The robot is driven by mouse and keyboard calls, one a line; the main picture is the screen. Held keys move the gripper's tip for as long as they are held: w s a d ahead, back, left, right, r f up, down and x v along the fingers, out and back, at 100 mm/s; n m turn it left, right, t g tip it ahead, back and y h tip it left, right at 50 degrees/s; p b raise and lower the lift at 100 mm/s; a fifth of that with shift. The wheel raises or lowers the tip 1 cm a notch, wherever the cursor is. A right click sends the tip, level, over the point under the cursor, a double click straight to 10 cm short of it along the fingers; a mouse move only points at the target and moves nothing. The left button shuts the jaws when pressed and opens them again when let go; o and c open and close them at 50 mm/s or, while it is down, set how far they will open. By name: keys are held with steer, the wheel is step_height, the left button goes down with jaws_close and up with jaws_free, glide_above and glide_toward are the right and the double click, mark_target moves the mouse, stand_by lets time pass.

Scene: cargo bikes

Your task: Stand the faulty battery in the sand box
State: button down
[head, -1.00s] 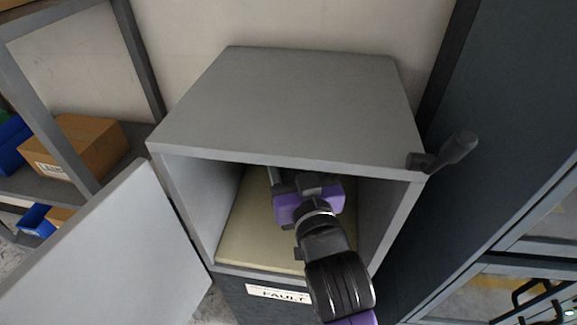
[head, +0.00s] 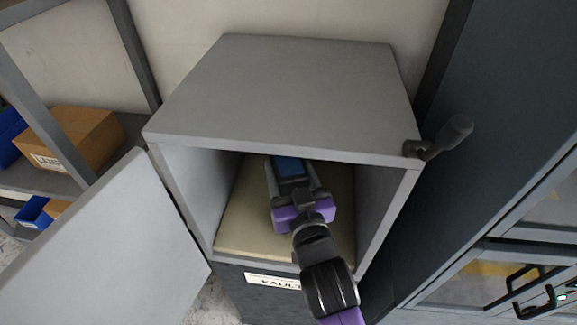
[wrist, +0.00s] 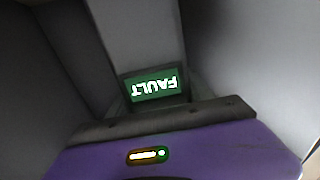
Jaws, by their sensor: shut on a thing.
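The sand box is a grey open-fronted box (head: 285,95) with a pale sand-coloured floor (head: 238,225) and a FAULT label on its front. My purple and black gripper (head: 293,184) reaches inside it through the front opening. It is shut on the battery, whose blue part (head: 290,167) shows between the fingers in the head view. In the wrist view, a lit green FAULT display (wrist: 155,88) on the battery shows upside down. The battery's lower end is hidden, so I cannot tell whether it touches the sand.
The box's door (head: 105,245) stands open at the left. A dark handle (head: 440,138) sticks out at the box's right edge. A shelf with a cardboard box (head: 80,138) and blue bins is at the left. A dark cabinet (head: 500,130) stands close on the right.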

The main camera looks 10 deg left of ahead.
steer(key=shift+r, duration=0.2)
steer(key=shift+c, duration=2.1)
jaws_free()
steer(key=shift+f, duration=0.3)
steer(key=shift+s+r, duration=0.1)
steer(key=shift+s, duration=0.05)
steer(key=b+v, duration=0.1)
steer(key=v, duration=1)
steer(key=shift+s, duration=0.35)
steer(key=shift+d, duration=0.15)
